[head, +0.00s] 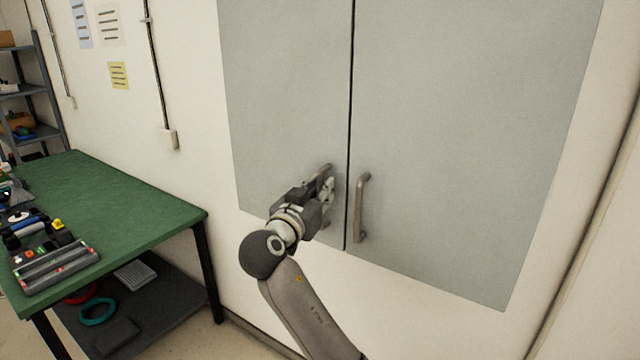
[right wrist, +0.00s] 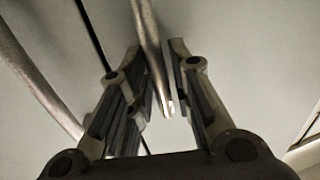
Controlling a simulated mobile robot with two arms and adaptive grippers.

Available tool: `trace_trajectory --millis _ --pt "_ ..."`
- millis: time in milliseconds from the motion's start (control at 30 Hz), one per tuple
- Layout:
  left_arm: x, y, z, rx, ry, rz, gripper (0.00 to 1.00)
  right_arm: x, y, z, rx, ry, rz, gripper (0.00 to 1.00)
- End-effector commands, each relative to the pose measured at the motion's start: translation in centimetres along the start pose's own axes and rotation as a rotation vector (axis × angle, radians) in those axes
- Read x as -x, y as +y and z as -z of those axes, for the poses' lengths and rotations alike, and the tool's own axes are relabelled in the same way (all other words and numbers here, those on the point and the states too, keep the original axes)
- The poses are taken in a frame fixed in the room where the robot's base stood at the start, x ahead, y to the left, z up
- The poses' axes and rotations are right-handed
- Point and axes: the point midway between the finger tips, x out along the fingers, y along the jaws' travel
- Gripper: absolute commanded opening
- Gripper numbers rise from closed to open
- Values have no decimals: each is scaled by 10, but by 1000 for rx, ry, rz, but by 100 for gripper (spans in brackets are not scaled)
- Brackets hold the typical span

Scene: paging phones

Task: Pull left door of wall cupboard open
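The wall cupboard has two closed grey doors: the left door (head: 285,90) and the right door (head: 460,130), with a dark seam between them. My right gripper (head: 328,185) is at the left door's handle (head: 325,168), near the door's lower right corner, and hides much of it. In the right wrist view the bar of this handle (right wrist: 147,40) runs between the two fingers of my right gripper (right wrist: 162,80). A small gap shows between the bar and the right finger, so the fingers are around it but not shut on it. My left gripper is not in view.
The right door's handle (head: 361,207) is close beside my gripper across the seam; it also shows in the right wrist view (right wrist: 35,80). A green-topped workbench (head: 130,200) with several items stands at the left. A shelf rack (head: 45,90) is behind it.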

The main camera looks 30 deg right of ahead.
Motion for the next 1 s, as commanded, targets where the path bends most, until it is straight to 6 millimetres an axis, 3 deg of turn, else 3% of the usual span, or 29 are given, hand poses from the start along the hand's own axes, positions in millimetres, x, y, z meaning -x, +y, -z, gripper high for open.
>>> trace_trajectory --millis 333,500,1000 --pt "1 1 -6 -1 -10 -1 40 -4 0 0 0 0 0 20" --pt "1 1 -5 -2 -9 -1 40 -4 0 0 0 0 0 0" --pt "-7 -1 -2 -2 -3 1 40 -3 0 -2 -3 -1 -28 0"
